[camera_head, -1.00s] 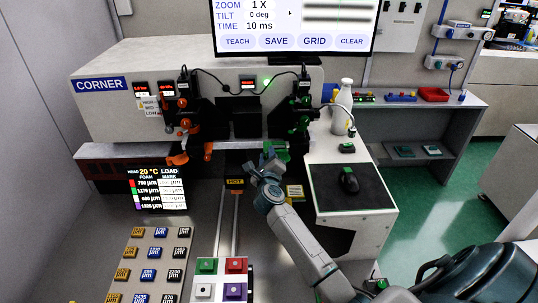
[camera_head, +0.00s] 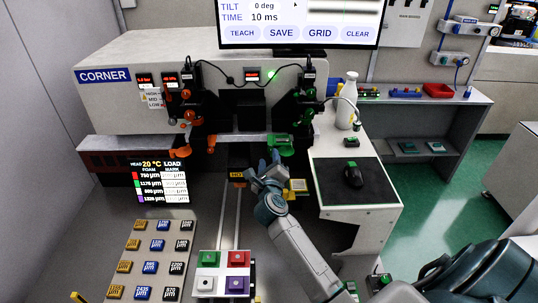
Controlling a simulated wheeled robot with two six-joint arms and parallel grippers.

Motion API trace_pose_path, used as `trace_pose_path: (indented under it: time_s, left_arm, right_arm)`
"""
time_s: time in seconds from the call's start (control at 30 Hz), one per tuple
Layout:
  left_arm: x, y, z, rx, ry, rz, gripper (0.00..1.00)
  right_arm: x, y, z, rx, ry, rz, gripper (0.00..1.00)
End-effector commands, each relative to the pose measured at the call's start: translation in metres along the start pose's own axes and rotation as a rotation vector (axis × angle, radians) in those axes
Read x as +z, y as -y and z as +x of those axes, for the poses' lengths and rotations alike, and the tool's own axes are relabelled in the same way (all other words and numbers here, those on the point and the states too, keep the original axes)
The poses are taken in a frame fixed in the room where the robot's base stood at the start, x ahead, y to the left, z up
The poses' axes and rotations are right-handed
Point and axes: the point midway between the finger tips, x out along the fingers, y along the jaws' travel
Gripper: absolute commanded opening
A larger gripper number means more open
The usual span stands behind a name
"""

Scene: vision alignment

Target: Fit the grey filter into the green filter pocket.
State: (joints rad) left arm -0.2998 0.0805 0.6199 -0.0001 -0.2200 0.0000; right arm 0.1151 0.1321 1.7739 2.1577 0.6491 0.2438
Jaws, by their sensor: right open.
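My right gripper (camera_head: 268,166) is open, with nothing visible between its fingers. It is just in front of and below a green bracket (camera_head: 280,145) under the machine's right camera unit. A small gap shows between fingertips and bracket. The bracket may be the green filter pocket, but its inside is too small to read. A tray with green (camera_head: 209,258), red (camera_head: 238,258), white (camera_head: 206,285) and purple (camera_head: 237,284) squares stands at the front. I cannot make out the grey filter for certain. My left gripper is not in view.
An orange bracket (camera_head: 180,151) sits under the left camera unit. A board (camera_head: 152,262) with several labelled blocks lies at the front left. An orange-marked HOT block (camera_head: 237,175) is left of my gripper.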

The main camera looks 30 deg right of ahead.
Motion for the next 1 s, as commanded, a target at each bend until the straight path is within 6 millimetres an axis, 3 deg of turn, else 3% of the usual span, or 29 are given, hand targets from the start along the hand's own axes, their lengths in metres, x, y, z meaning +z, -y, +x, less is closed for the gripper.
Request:
trace_pose_path:
  time_s: [0.1,0.3,1.0]
  left_arm:
    - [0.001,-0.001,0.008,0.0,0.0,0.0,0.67]
    - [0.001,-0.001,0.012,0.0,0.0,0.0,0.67]
    - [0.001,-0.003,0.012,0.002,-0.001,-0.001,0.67]
  right_arm:
    - [-0.002,-0.003,-0.024,0.002,0.0,0.002,0.42]
    - [0.001,-0.002,-0.047,0.001,0.001,0.001,0.42]
    - [0.001,-0.001,-0.051,0.0,0.001,-0.001,0.42]
